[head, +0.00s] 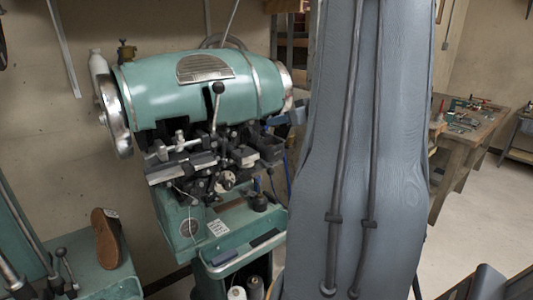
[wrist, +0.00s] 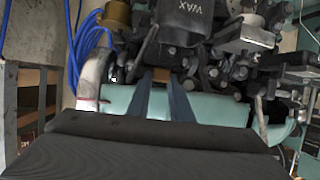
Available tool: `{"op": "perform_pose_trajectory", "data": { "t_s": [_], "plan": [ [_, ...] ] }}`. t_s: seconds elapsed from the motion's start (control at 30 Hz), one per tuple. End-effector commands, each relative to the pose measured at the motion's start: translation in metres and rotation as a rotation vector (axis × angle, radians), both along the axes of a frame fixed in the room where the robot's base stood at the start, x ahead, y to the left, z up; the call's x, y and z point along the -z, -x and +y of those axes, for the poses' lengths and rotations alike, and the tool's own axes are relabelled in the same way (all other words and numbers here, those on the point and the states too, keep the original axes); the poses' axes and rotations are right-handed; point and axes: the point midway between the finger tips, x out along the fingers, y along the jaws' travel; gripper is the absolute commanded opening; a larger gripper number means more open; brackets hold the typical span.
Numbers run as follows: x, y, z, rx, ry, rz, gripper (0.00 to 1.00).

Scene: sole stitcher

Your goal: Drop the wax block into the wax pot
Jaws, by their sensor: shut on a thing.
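In the wrist view my gripper (wrist: 165,78) reaches toward the machine's dark mechanism, its two blue-grey fingers close together. They are shut on a small brown-orange block (wrist: 160,74), which looks like the wax block; only a little of it shows between the fingertips. A dark pot marked WAX (wrist: 197,14) is just beyond the fingertips, toward the top of the picture, its lettering upside down. The pot's opening is not visible. In the head view my arm covers the right-centre, and I cannot make out the block there.
The green stitching machine (head: 190,85) stands left of my arm, with levers and dark metal parts crowding its front. Blue cables (wrist: 92,45) hang at the left in the wrist view. A brown sole (head: 106,238) is at lower left. A wooden bench (head: 470,130) stands at right.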

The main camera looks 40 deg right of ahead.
Motion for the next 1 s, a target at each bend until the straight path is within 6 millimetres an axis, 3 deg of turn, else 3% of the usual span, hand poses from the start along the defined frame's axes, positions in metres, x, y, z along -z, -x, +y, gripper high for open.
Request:
{"op": "perform_pose_trajectory", "data": {
  "t_s": [0.2, 0.23, 0.37, 0.77, 1.0],
  "plan": [
    [-0.001, 0.000, 0.000, 0.001, 0.000, 0.000, 0.00],
    [-0.001, 0.000, 0.000, 0.001, 0.000, 0.000, 0.23],
    [-0.001, 0.000, 0.000, 0.001, 0.000, 0.000, 0.41],
    [-0.002, 0.003, -0.002, 0.005, 0.002, -0.001, 0.41],
    [-0.013, 0.032, -0.003, 0.008, 0.004, -0.001, 0.41]
  ]
}}
